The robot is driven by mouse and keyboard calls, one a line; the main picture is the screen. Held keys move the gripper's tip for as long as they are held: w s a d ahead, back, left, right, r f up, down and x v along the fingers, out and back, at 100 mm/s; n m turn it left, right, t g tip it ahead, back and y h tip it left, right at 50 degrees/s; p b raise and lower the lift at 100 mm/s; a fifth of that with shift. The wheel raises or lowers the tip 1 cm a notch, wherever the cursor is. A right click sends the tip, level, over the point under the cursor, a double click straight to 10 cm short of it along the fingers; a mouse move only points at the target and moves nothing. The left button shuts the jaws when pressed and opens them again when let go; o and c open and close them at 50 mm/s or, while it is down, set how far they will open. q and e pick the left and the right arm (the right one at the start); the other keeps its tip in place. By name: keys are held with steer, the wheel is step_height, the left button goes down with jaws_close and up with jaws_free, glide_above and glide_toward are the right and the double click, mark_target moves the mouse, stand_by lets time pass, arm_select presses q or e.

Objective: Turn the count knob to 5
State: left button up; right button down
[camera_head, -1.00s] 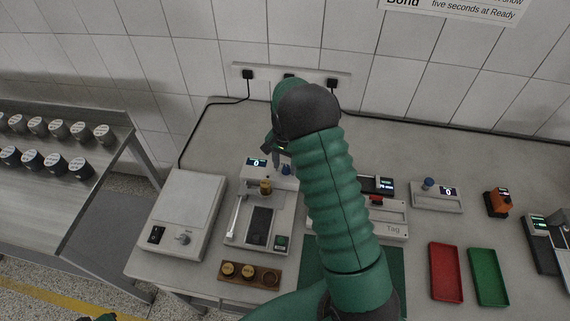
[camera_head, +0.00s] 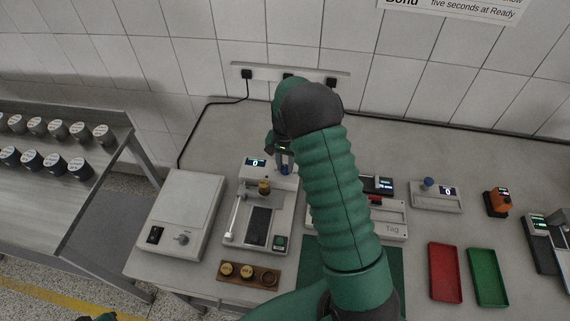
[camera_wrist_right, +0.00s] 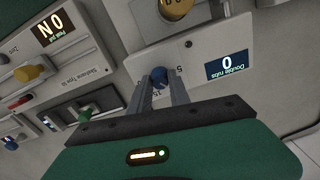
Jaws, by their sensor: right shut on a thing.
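The rub-testing machine (camera_head: 284,183) stands on the bench with a blue count knob (camera_head: 285,170) at its back right. Its display (camera_head: 256,162) reads 0; in the right wrist view the display (camera_wrist_right: 227,66) shows 0 with "Double rubs". My right gripper (camera_head: 282,160) points down at the knob, its far side partly hidden by my arm. In the right wrist view the blue knob (camera_wrist_right: 159,76) sits between the two fingertips (camera_wrist_right: 161,84), which are shut on it. Printed numbers 5 and 15 show around the knob.
A white box (camera_head: 185,205) stands left of the machine. A wooden holder with brass weights (camera_head: 250,275) lies in front. Red (camera_head: 445,272) and green (camera_head: 488,277) trays lie to the right. Another device with a blue knob (camera_head: 428,182) stands back right.

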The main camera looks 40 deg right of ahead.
mark_target(285, 165)
steer(key=n, duration=0.5)
steer(key=shift+w+d+r, duration=0.1)
steer(key=n+p, duration=0.1)
steer(key=n, duration=0.4)
steer(key=shift+n, duration=0.5)
steer(key=c, duration=1.5)
jaws_free()
steer(key=o, duration=0.3)
steer(key=shift+w, duration=0.1)
step_height(285, 165, up, 16)
steer(key=b, duration=0.1)
steer(key=shift+r, duration=0.25)
